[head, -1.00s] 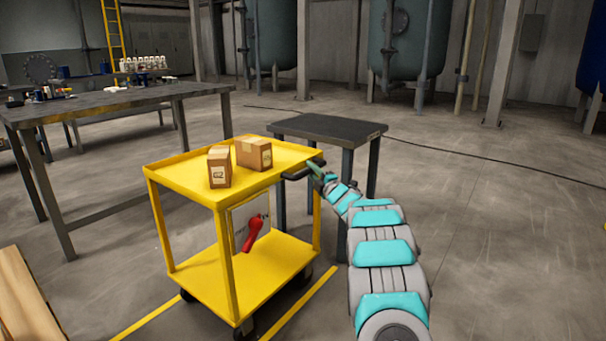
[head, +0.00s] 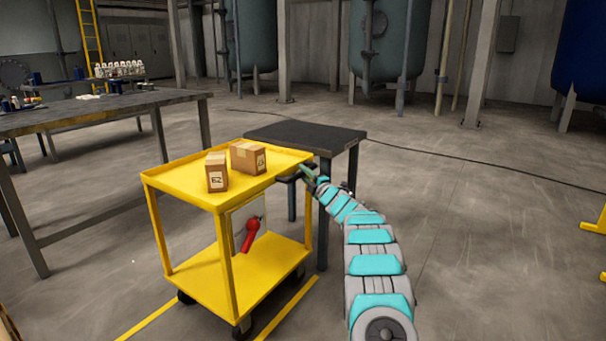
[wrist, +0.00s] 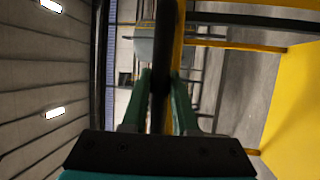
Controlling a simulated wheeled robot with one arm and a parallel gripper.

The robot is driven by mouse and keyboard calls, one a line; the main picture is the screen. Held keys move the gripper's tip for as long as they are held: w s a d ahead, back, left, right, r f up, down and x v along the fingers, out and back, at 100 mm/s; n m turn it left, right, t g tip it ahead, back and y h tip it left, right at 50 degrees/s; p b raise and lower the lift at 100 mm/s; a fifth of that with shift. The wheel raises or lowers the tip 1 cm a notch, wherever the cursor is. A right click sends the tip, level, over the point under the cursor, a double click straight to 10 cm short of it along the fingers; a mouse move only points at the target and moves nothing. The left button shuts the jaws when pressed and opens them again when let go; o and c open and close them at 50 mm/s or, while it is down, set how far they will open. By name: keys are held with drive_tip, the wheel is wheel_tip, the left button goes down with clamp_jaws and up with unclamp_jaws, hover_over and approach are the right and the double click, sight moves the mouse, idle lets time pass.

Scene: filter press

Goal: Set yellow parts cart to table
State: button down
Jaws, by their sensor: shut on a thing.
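The yellow parts cart (head: 196,188) stands upright on the floor at centre left in the head view, with two cardboard boxes on its top tray. It has a lower yellow shelf and dark wheels. Its yellow surface also fills the right side of the wrist view (wrist: 292,120). My gripper (head: 306,171) is at the cart's right end. In the wrist view my gripper (wrist: 160,92) is shut on the cart's dark handle bar (wrist: 162,60). The dark-topped table (head: 306,137) stands right behind the cart's right end. Whether cart and table touch is unclear.
A long workbench (head: 100,107) with bottles stands at the left. Yellow floor lines (head: 285,309) run beside the cart. The floor at the right is open, with a cable across it.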

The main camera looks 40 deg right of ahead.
drive_tip(key=shift+s+d, duration=0.15)
drive_tip(key=shift+d, duration=0.1)
drive_tip(key=c, duration=0.9)
unclamp_jaws()
drive_tip(key=shift+d, duration=0.1)
drive_tip(key=shift+o, duration=1.1)
drive_tip(key=shift+a, duration=0.2)
drive_tip(key=s+f, duration=0.1)
drive_tip(key=s, duration=0.6)
drive_tip(key=shift+s+a+f+b, duration=0.15)
drive_tip(key=shift+s+f+b, duration=0.1)
drive_tip(key=shift+b, duration=0.15)
